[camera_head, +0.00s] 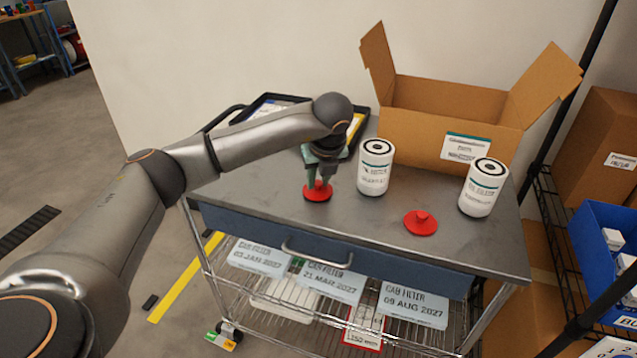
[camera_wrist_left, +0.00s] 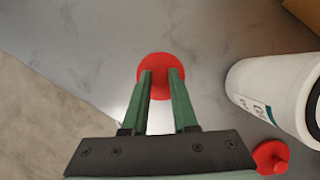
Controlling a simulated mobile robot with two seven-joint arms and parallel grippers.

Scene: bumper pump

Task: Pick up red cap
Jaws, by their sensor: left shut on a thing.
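A red cap (camera_head: 317,194) with a round base and raised knob is on the left part of the cart's grey top. My left gripper (camera_head: 319,180) points down over it and is shut on its knob. In the left wrist view the gripper's two green fingers (camera_wrist_left: 160,88) hold the knob, with the cap's red disc (camera_wrist_left: 160,64) around the fingertips. I cannot tell whether the cap touches the top. A second red cap (camera_head: 420,222) lies to the right; it also shows in the left wrist view (camera_wrist_left: 270,156). My right gripper is not in view.
A white filter can (camera_head: 375,168) stands close to the right of my left gripper; another can (camera_head: 483,188) stands farther right. An open cardboard box (camera_head: 420,140) is at the back. A dark tray (camera_head: 362,128) lies behind my left arm. The cart's front edge is clear.

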